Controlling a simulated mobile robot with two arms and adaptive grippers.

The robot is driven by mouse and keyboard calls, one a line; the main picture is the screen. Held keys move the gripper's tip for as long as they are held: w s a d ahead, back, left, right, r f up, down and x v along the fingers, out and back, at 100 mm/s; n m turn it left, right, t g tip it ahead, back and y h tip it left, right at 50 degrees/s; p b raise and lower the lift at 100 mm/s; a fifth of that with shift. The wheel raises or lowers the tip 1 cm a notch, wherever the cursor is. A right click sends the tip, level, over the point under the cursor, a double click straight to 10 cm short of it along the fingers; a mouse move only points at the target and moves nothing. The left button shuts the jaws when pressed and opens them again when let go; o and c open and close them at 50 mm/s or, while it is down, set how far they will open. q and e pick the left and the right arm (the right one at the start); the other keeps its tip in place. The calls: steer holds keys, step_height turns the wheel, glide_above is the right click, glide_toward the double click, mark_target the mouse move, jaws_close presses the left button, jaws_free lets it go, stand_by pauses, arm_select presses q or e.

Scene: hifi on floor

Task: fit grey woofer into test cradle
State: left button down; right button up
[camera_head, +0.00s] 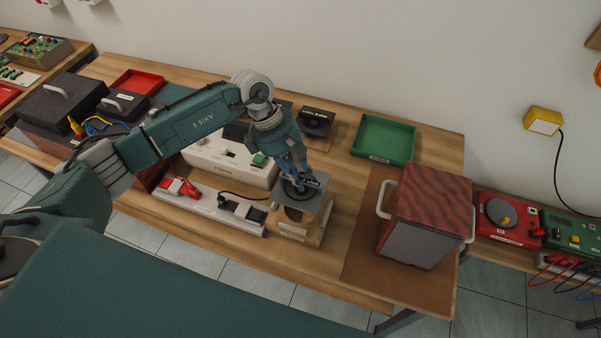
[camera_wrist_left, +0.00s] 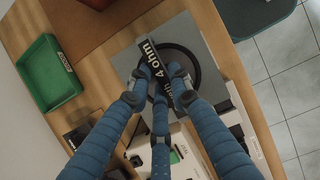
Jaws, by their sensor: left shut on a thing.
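The grey woofer (camera_head: 312,204) has a square grey plate, a black round cone and a black bar marked "4 ohm". My left gripper (camera_head: 300,184) comes down from above with its fingers shut on the woofer. The left wrist view shows the fingertips (camera_wrist_left: 160,84) closed around the black bar of the woofer (camera_wrist_left: 184,29). The test cradle (camera_head: 299,233) is a light wooden stand with a white label, directly under the woofer. The plate lies level at its top; I cannot tell whether it is fully seated. My right gripper is not in view.
A wood-grained speaker box (camera_head: 428,208) with white handles stands to the right. A green tray (camera_head: 384,140) and a dark driver (camera_head: 315,121) are behind. Bare bench (camera_head: 345,230) lies between cradle and box.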

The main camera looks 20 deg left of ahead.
arm_select(q)
steer(key=shift+s+d+r, duration=0.1)
steer(key=shift+r, duration=0.1)
steer(key=shift+f, duration=0.1)
steer(key=shift+d+b, duration=0.15)
steer(key=shift+b, duration=0.25)
stand_by(0.6)
steer(key=shift+f, duration=0.1)
steer(key=shift+f+b, duration=4.55)
steer(key=shift+b, duration=0.15)
steer(key=shift+f, duration=0.1)
